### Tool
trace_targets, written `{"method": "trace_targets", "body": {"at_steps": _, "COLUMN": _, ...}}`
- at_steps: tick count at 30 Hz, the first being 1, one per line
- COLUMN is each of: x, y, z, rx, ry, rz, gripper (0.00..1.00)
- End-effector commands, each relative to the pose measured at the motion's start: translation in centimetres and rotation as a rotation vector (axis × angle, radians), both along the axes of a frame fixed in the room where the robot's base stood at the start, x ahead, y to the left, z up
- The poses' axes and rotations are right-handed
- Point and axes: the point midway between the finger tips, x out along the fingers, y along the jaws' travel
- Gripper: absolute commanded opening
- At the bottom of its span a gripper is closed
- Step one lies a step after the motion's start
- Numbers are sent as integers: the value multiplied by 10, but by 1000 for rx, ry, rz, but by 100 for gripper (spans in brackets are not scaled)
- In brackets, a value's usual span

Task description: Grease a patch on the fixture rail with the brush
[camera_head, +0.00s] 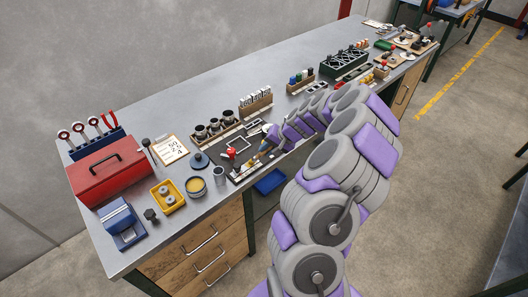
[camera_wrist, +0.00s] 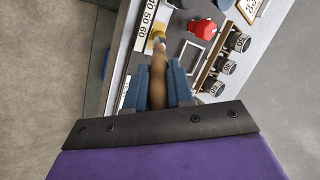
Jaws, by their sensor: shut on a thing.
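My gripper (camera_wrist: 158,76) has blue fingers shut on the wooden handle of the brush (camera_wrist: 158,52). The brush points away from the wrist, its pale yellow-tipped bristle end near a scale strip marked 40, 50, 60 in the wrist view. In the head view, my gripper (camera_head: 273,138) is low over the dark fixture (camera_head: 242,170) at the bench's front edge. The fixture rail is hard to tell apart there, and I cannot tell whether the bristles touch it. A round tin with yellow contents (camera_head: 196,187) stands to the left.
A red knob (camera_wrist: 203,29) and a grey square frame (camera_wrist: 187,56) lie close to the brush. A red toolbox (camera_head: 108,172), yellow bin (camera_head: 167,197), small blue vise (camera_head: 122,222) and metal cup (camera_head: 219,176) stand left. Bare bench top (camera_head: 190,105) shows behind.

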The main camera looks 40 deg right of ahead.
Motion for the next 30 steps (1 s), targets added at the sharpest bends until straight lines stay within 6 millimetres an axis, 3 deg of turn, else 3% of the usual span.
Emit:
{"method": "trace_targets", "body": {"at_steps": 18, "x": 4, "y": -36, "z": 1, "rx": -4, "ry": -1, "rz": -3, "gripper": 0}}
{"method": "trace_targets", "body": {"at_steps": 30, "x": 3, "y": -35, "z": 6, "rx": -2, "ry": -1, "rz": -2, "gripper": 0}}
